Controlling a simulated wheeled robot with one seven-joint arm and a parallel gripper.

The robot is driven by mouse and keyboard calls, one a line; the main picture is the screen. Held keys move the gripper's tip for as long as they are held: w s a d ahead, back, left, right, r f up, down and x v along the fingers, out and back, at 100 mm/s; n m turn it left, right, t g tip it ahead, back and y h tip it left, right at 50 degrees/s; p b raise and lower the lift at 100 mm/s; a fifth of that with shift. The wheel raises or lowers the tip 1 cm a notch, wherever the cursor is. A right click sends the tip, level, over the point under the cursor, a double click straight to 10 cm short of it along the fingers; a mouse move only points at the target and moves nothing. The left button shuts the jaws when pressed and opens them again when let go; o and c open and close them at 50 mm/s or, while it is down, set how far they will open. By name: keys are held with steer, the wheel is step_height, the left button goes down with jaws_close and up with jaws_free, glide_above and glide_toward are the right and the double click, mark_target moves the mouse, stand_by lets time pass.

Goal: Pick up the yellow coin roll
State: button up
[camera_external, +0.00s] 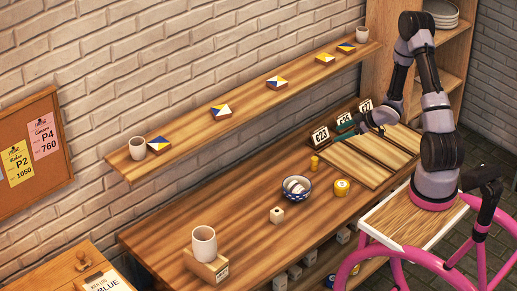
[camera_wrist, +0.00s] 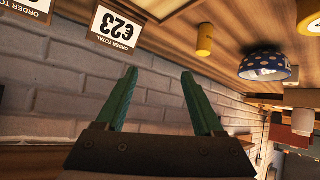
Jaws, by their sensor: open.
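The yellow coin roll (camera_external: 314,163) is a small upright cylinder on the wooden counter, left of the slanted wooden boards. It also shows in the wrist view (camera_wrist: 205,39), upside down, above and right of the fingers. My gripper (camera_external: 342,136) reaches left over the boards near the price cards, behind and right of the roll and apart from it. In the wrist view its two green fingers (camera_wrist: 160,78) are spread with nothing between them.
A blue patterned bowl (camera_external: 297,188) and a wider yellow round object (camera_external: 341,187) sit in front. A wall shelf (camera_external: 245,105) runs above the counter.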

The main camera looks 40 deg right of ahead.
mark_target(315, 158)
steer(key=s+a+f+y, duration=0.1)
steer(key=f, duration=0.1)
steer(key=s+a+f+y, duration=0.2)
steer(key=shift+s+a+f+n+t, duration=0.1)
steer(key=shift+a+f+n+t, duration=0.1)
steer(key=shift+a+n+t, duration=0.15)
steer(key=shift+s+a+f+y, duration=0.15)
steer(key=shift+s+a+y, duration=0.05)
steer(key=shift+y, duration=0.1)
steer(key=shift+w+a+f, duration=0.1)
steer(key=shift+a, duration=0.2)
steer(key=x, duration=0.4)
steer(key=shift+w+a+f, duration=0.1)
steer(key=shift+w+a, duration=0.1)
steer(key=shift+w, duration=0.05)
steer(key=x, duration=0.5)
steer(key=shift+a+f, duration=0.25)
jaws_close()
